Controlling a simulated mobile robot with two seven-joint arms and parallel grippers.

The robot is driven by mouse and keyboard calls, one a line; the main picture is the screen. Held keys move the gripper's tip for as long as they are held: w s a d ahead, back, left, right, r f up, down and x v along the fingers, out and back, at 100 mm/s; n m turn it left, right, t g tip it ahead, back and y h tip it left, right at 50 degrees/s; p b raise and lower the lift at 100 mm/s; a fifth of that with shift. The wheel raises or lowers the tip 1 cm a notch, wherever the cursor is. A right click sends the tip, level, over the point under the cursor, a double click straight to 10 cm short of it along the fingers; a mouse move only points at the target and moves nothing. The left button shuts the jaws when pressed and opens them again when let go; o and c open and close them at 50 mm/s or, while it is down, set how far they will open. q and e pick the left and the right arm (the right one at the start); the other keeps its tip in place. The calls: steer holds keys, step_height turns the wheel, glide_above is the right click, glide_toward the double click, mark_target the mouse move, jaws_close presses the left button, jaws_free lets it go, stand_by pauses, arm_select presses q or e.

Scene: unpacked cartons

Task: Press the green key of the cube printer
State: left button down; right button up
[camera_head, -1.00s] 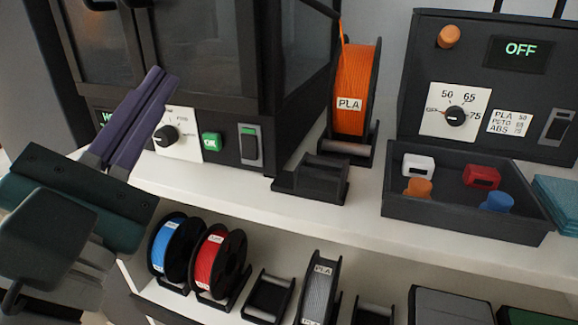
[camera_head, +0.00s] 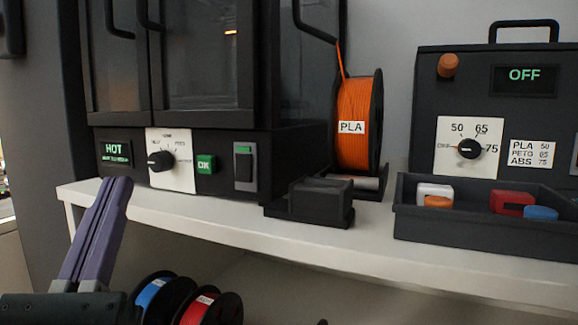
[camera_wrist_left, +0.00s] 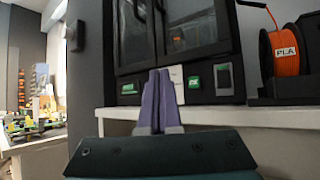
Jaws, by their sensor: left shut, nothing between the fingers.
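The cube printer (camera_head: 215,100) is a black cabinet with glass doors on a white shelf. Its front strip has a display reading HOT (camera_head: 115,153), a dial (camera_head: 160,161) on a white plate, the green key (camera_head: 207,164) marked OK, and a grey rocker switch (camera_head: 245,166). The green key also shows in the left wrist view (camera_wrist_left: 193,83). My left gripper (camera_head: 118,182) has purple fingers, shut and empty, below the display and left of the green key, apart from it. In the left wrist view the fingertips (camera_wrist_left: 158,72) cover the dial. My right gripper is not in view.
An orange PLA spool (camera_head: 357,125) stands right of the printer, with a black block (camera_head: 310,202) before it. A tray (camera_head: 480,232) of small coloured parts sits before a dryer box (camera_head: 485,100) reading OFF. Blue (camera_head: 152,293) and red (camera_head: 197,310) spools stand below the shelf.

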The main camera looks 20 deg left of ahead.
mark_target(185, 215)
arm_select(q)
steer(key=shift+w+d+b, duration=0.2)
steer(key=shift+w+b, duration=0.6)
steer(key=shift+w, duration=1.4)
steer(key=shift+w+d+b, duration=0.15)
steer(key=shift+w+b, duration=0.6)
steer(key=shift+w, duration=1.4)
steer(key=shift+w, duration=0.1)
steer(key=shift+w+b, duration=0.35)
steer(key=shift+b, duration=0.05)
steer(key=shift+w+d+f+b, duration=0.1)
steer(key=shift+w+b, duration=0.4)
steer(key=shift+s+p, duration=0.3)
steer(key=shift+s, duration=0.55)
steer(key=shift+s, duration=0.1)
